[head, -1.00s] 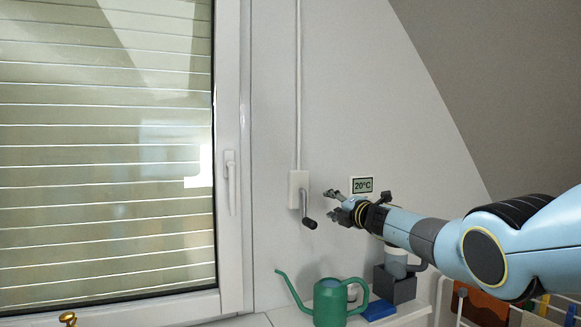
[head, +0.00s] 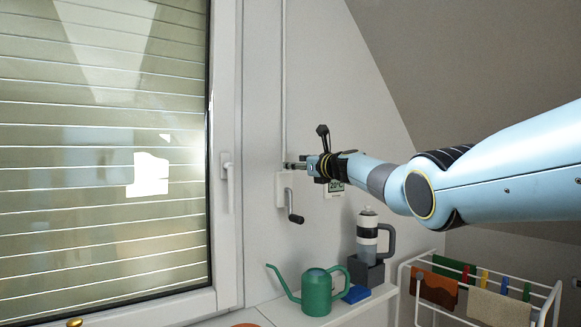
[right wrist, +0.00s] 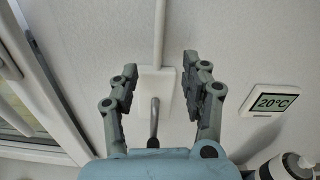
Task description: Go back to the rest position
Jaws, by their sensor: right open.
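My right gripper (head: 296,165) comes in from the right in the head view and is raised in front of the wall, close to the white crank box (head: 284,190). In the right wrist view, my right gripper (right wrist: 158,85) is open, with its two fingers apart and nothing between them. The crank box (right wrist: 155,92) and its grey crank handle (right wrist: 153,122) show beyond and between the fingers. In the head view the crank handle (head: 292,208) hangs down below the gripper. I cannot tell whether a finger touches the box. My left gripper is in no view.
A thermostat display (head: 335,188) is on the wall behind my right arm. Below are a green watering can (head: 317,292), a blue block (head: 356,294) and a flask (head: 367,238) in a grey holder. A drying rack (head: 480,300) stands at lower right. The window (head: 105,150) fills the left.

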